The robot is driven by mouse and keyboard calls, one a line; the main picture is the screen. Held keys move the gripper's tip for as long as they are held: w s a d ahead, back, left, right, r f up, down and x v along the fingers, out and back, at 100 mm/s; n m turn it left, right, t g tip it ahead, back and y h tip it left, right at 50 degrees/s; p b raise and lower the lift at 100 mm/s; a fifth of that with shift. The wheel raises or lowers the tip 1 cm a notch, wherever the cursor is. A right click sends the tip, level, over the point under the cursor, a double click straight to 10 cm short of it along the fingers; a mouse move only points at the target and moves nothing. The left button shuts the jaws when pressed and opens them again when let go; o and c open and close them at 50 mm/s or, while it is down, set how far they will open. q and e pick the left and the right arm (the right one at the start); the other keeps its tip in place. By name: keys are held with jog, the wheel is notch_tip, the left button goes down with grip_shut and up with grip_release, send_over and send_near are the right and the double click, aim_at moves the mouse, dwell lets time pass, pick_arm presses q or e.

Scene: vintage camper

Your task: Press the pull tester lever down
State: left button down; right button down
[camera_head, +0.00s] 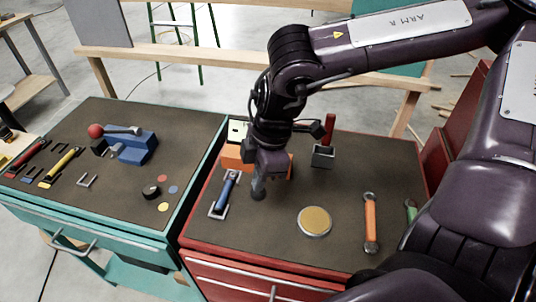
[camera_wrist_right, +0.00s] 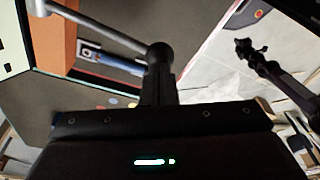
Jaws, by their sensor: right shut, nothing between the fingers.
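The pull tester appears to be the orange block (camera_head: 233,159) at the back left of the red cabinet, partly hidden behind my right gripper. In the right wrist view its orange body (camera_wrist_right: 92,62) is at upper left, and a grey metal lever (camera_wrist_right: 105,27) with a rounded dark end runs across to my fingers. My right gripper (camera_head: 258,189) is shut and empty, pointing down in front of the orange block. In the wrist view its fingers (camera_wrist_right: 157,82) overlap the lever's end; I cannot tell whether they touch. A dark arm end, probably my left gripper (camera_wrist_right: 250,47), shows small at right.
A blue-handled tool (camera_head: 228,188) lies in a holder close left of my gripper. A round tan-topped disc (camera_head: 314,221), an orange-handled tool (camera_head: 370,222) and a red-handled item in a dark box (camera_head: 323,157) share the top. A blue device (camera_head: 135,147) stands on the teal cabinet.

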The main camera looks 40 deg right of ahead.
jog(key=shift+f, duration=0.2)
jog(key=shift+f+b, duration=0.6)
jog(key=shift+b, duration=0.05)
jog(key=shift+r+p, duration=0.95)
jog(key=shift+r, duration=0.25)
notch_tip(320, 180, up, 12)
jog(key=p, duration=0.7)
jog(key=shift+p, duration=0.4)
jog(key=shift+a+f, duration=0.1)
